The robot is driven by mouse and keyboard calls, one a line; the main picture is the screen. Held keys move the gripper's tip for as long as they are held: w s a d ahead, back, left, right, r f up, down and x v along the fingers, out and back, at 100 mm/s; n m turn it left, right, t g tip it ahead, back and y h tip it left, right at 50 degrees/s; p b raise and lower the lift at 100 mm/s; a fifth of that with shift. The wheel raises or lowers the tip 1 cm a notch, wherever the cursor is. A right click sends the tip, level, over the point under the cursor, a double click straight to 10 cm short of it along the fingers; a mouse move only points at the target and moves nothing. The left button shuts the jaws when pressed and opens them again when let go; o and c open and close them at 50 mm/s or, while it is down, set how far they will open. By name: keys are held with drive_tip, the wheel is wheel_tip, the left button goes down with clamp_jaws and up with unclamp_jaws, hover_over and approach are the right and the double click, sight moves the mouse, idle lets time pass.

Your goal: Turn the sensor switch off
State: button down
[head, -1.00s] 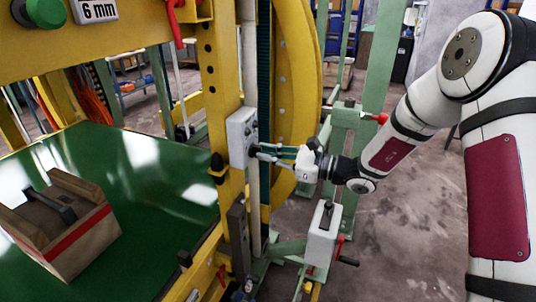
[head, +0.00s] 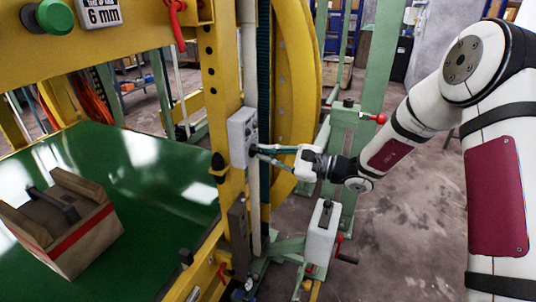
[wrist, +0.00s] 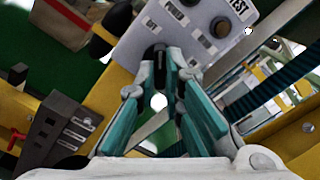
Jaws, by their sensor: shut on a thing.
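The grey control box (head: 242,137) is fixed to the yellow upright of the machine. In the wrist view the face of the box (wrist: 198,14) carries dark round knobs and buttons and a "TEST" label; the other labels are hard to read. My gripper (head: 257,152) reaches the lower part of this face from the right. In the wrist view its teal fingers (wrist: 161,62) are closed together on a small dark switch knob (wrist: 158,48) at the lower left of the panel. The fingertips hide most of that knob, so its setting cannot be told.
A yellow frame (head: 215,80) and a curved yellow ring (head: 295,90) stand close around the box. A green table (head: 155,150) bears a brown box (head: 80,240) at left. A white crank unit (head: 321,235) stands below my arm. Open floor (head: 400,240) lies at right.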

drive_tip(key=c, duration=1.7)
unclamp_jaws()
drive_tip(key=v, duration=1.2)
drive_tip(key=shift+s+r, duration=0.1)
